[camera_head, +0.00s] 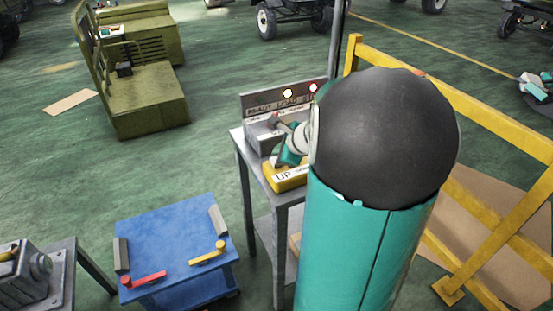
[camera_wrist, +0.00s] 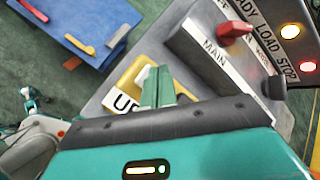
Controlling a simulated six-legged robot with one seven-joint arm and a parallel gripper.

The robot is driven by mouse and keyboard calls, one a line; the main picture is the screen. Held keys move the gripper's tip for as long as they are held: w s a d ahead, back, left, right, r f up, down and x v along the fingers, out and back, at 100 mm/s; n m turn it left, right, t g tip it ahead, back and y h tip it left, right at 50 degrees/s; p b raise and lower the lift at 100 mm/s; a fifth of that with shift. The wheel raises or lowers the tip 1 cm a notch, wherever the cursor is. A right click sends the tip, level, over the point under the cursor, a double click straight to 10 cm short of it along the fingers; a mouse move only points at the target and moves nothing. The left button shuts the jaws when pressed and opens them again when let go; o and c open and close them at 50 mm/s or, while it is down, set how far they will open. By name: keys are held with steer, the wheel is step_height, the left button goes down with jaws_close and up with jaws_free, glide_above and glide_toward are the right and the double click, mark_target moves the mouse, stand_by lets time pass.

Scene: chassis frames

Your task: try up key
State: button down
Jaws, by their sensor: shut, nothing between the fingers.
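A yellow box with a white label reading "UP" (camera_head: 290,177) sits on the grey stand. It also shows in the wrist view (camera_wrist: 126,88), where a small white key (camera_wrist: 142,76) stands up from its face. My gripper (camera_wrist: 160,72) has its two green fingers together and empty. The fingertips are over the yellow box, just right of the white key and overlapping its edge; I cannot tell whether they touch it. In the head view my gripper (camera_head: 290,152) is above the box, and my arm hides part of the stand.
Behind is a panel (camera_head: 262,107) with READY, LOAD and STOP lamps; a white and a red lamp are lit. A blue cart (camera_head: 170,245) stands left, a yellow rail (camera_head: 500,125) right.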

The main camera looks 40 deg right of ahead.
steer(key=shift+r, duration=0.15)
steer(key=shift+r, duration=2.45)
steer(key=a+r+n+g+y, duration=0.1)
steer(key=a+r+n+y, duration=0.15)
steer(key=a+n, duration=0.75)
steer(key=s+a+n+g+h, duration=0.1)
steer(key=s+a+n, duration=0.6)
steer(key=a+n, duration=0.2)
steer(key=s+a+r+n+g, duration=0.1)
steer(key=s+a+n, duration=0.7)
steer(key=a, duration=0.4)
steer(key=shift+s+r+n+g+h, duration=0.25)
steer(key=shift+s+n+g+h, duration=0.1)
steer(key=shift+n, duration=0.15)
steer(key=shift+d, duration=0.1)
